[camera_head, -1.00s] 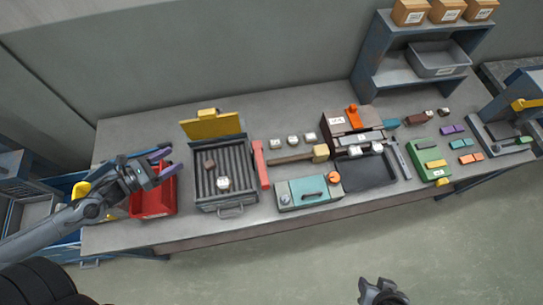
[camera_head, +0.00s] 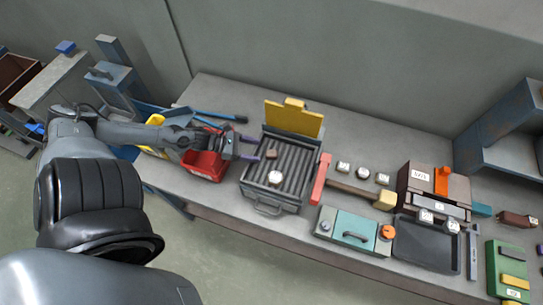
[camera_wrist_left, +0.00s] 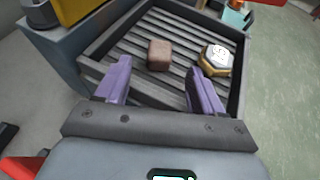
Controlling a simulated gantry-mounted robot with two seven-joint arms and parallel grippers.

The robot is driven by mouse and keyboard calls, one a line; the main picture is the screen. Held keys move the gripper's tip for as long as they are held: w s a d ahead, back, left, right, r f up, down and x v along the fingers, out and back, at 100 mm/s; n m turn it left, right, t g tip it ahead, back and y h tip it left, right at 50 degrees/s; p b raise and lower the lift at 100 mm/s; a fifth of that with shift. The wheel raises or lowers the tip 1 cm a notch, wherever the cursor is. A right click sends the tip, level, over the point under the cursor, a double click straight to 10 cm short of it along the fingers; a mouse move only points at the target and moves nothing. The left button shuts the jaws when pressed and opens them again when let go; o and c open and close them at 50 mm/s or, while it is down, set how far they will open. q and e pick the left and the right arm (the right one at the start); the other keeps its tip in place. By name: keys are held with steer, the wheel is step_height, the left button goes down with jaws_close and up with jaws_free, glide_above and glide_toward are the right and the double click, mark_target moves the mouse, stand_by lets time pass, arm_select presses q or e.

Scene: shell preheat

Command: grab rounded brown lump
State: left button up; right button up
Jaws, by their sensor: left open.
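The rounded brown lump (camera_head: 272,154) lies on the ribbed tray (camera_head: 249,172), towards its back left; it also shows in the left wrist view (camera_wrist_left: 160,55), ahead of and between my fingers. My left gripper (camera_head: 250,147) is open and empty at the left edge of the tray. In the left wrist view its purple fingertips (camera_wrist_left: 157,75) stand either side of the lump's line, apart from it. A pale hexagonal piece with a gold edge (camera_wrist_left: 215,58) lies on the tray right of the lump, also seen in the head view (camera_head: 275,177). My right gripper is out of view.
A yellow flap (camera_head: 293,120) stands at the tray's back. A red bin (camera_head: 204,165) sits beneath my left forearm. A red bar (camera_head: 321,178) and a teal box (camera_head: 354,228) stand right of the tray. Three small white pieces (camera_head: 363,173) lie further back.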

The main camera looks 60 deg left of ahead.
mark_target(269, 153)
arm_select(q)
steer(key=shift+b+x, duration=0.4)
steer(key=shift+x, duration=2.6)
steer(key=c, duration=1.1)
steer(key=shift+o, duration=0.2)
steer(key=shift+r, duration=0.2)
